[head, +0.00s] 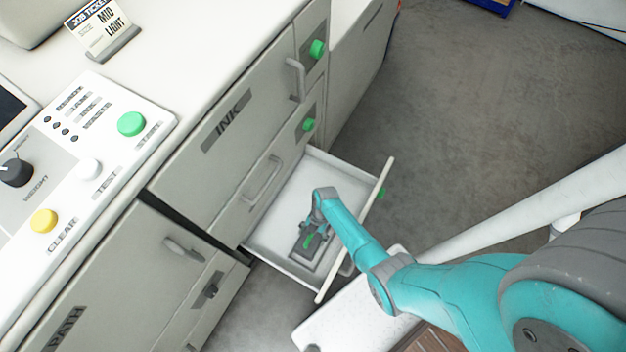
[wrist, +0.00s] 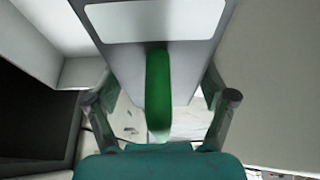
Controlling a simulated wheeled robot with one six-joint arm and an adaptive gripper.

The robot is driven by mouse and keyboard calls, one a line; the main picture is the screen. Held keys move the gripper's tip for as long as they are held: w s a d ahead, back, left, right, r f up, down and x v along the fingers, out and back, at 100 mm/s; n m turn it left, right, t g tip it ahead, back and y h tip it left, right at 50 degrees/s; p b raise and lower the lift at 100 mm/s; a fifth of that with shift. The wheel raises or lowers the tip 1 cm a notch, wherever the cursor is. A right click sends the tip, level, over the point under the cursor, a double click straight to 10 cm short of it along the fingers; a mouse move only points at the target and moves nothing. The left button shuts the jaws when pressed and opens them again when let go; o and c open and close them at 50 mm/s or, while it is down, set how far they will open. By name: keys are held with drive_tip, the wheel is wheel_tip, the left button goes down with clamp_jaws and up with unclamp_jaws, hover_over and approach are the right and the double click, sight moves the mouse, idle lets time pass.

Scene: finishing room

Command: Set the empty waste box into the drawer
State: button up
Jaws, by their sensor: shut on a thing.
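The waste box (head: 301,248) is a small grey box with a green handle. In the head view it is inside the open white drawer (head: 373,212), towards the near side. Whether it rests on the drawer floor or hangs just above it, I cannot tell. My gripper (head: 313,232) reaches down over the box and is shut on its handle. In the wrist view the green handle (wrist: 158,92) runs between the fingers of my gripper (wrist: 160,108), with the grey box wall (wrist: 205,48) and a pale panel beyond. The inside of the box is hidden.
The drawer sticks out from the grey cabinet under the INK door (head: 200,170). Green knobs (head: 317,49) mark other fronts. A control panel (head: 110,150) lies on the counter at left. A white tray-like surface (head: 345,318) is near the drawer's front. Grey floor is open beyond.

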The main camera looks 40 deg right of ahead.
sight(313, 239)
drive_tip(key=shift+d+f, duration=0.15)
drive_tip(key=shift+f, duration=2.6)
drive_tip(key=shift+f, duration=0.2)
drive_tip(key=o, duration=1.3)
drive_tip(key=shift+f, duration=0.1)
drive_tip(key=shift+o, duration=0.2)
drive_tip(key=shift+r, duration=0.2)
drive_tip(key=shift+v, duration=6.1)
drive_tip(key=shift+s, duration=0.1)
